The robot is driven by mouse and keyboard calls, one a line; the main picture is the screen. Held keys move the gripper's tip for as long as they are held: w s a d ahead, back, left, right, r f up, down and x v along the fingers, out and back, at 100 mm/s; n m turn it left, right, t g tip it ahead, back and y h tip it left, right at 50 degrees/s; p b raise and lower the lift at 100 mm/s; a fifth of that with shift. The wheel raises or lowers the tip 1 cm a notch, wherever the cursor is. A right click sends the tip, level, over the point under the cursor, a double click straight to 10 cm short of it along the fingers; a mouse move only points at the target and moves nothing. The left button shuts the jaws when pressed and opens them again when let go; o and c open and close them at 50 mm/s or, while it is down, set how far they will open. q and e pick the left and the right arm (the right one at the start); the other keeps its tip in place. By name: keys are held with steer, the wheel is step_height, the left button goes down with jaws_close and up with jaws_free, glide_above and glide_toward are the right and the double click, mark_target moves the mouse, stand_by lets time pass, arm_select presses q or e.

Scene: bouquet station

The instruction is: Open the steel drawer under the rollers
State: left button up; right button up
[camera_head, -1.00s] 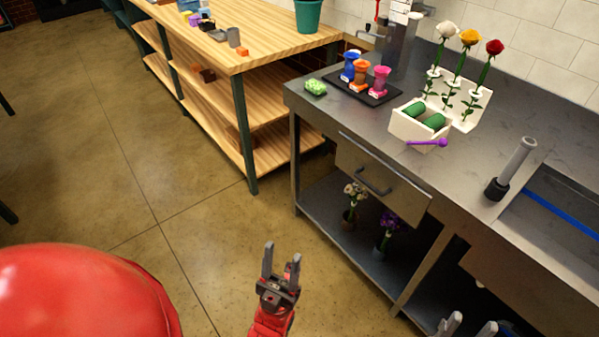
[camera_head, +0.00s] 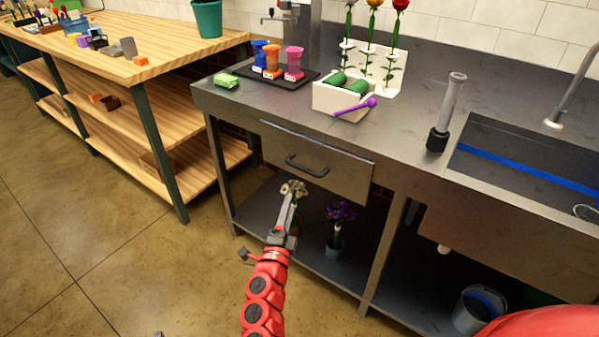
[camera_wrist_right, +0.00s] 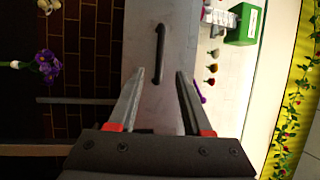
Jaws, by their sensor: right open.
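The steel drawer (camera_head: 335,170) is shut under the counter top, with its front flush in the frame. Its dark bar handle (camera_head: 306,167) is on the front; the handle (camera_wrist_right: 159,55) also shows in the right wrist view, ahead of and between the fingertips. My right gripper (camera_head: 290,200) is in front of the counter, a little below the handle in the picture. Its fingers (camera_wrist_right: 160,73) are spread and empty, apart from the handle.
On the counter stand a black tray (camera_head: 256,82) with colored cups, a white flower stand (camera_head: 340,98) and a grey cylinder (camera_head: 447,115). The sink (camera_head: 530,150) is at right. Potted flowers (camera_head: 340,215) stand on the lower shelf. A wooden shelf (camera_head: 150,65) is at left.

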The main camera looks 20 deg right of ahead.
mark_target(300, 166)
steer(key=x, duration=1.4)
steer(key=shift+w+d, duration=0.15)
steer(key=shift+d, duration=0.05)
jaws_close()
stand_by(0.8)
